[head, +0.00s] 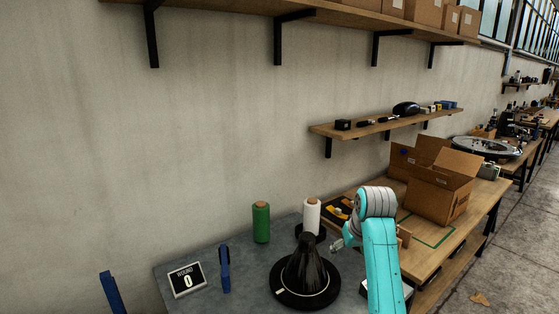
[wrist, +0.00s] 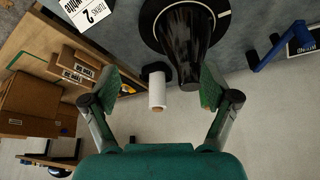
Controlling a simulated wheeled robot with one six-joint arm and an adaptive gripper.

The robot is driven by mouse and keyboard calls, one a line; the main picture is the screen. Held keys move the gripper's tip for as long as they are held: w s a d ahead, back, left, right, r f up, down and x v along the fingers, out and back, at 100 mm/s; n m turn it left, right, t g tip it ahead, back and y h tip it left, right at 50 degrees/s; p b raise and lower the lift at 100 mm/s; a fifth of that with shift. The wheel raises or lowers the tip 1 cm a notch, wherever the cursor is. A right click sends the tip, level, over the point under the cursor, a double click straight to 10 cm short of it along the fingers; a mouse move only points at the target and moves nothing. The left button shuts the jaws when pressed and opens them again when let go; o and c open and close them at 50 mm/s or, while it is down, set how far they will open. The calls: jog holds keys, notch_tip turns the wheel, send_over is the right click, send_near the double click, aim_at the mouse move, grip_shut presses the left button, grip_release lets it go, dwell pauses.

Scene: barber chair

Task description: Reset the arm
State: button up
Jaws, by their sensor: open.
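My gripper (wrist: 160,90) is open in the wrist view, its two green-padded fingers spread apart with nothing held between them. In the head view my gripper (head: 338,245) is small and partly hidden by my turquoise arm, just right of a black cone (head: 304,262) on a round black base. The cone also shows in the wrist view (wrist: 186,45), beyond the fingertips. A white spool (head: 311,214) on a dark holder stands behind the cone; in the wrist view the spool (wrist: 157,90) appears between the fingers, apart from them.
A green spool (head: 261,222), a blue upright piece (head: 225,270) and a "0" sign (head: 187,280) stand on the grey table (head: 240,262). A wooden bench (head: 470,225) with open cardboard boxes (head: 438,195) is at right. Wall shelves (head: 385,126) hang above.

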jog(key=s+f, duration=0.3)
jog(key=f, duration=0.4)
jog(key=s+f+t, duration=0.1)
jog(key=s+f, duration=0.2)
jog(key=f, duration=0.4)
jog(key=s+f+t, duration=0.1)
jog(key=s+f, duration=0.2)
jog(key=f, duration=0.4)
jog(key=shift+s+a+f+m, duration=0.25)
jog(key=shift+m, duration=0.15)
jog(key=s+f+t, duration=0.1)
jog(key=s+f, duration=0.2)
jog(key=s, duration=0.6)
jog(key=s+f+t, duration=0.2)
jog(key=s+f, duration=0.2)
jog(key=s, duration=0.6)
jog(key=s+f+t, duration=0.1)
jog(key=s+f, duration=0.2)
jog(key=s, duration=0.6)
jog(key=s+r+t, duration=0.2)
jog(key=s+r, duration=0.7)
jog(key=s, duration=0.3)
jog(key=s+r+m+t, duration=0.1)
jog(key=s+r+t, duration=0.1)
jog(key=s+r, duration=0.7)
jog(key=s, duration=0.3)
jog(key=shift+s+h, duration=0.25)
jog(key=shift+h, duration=0.05)
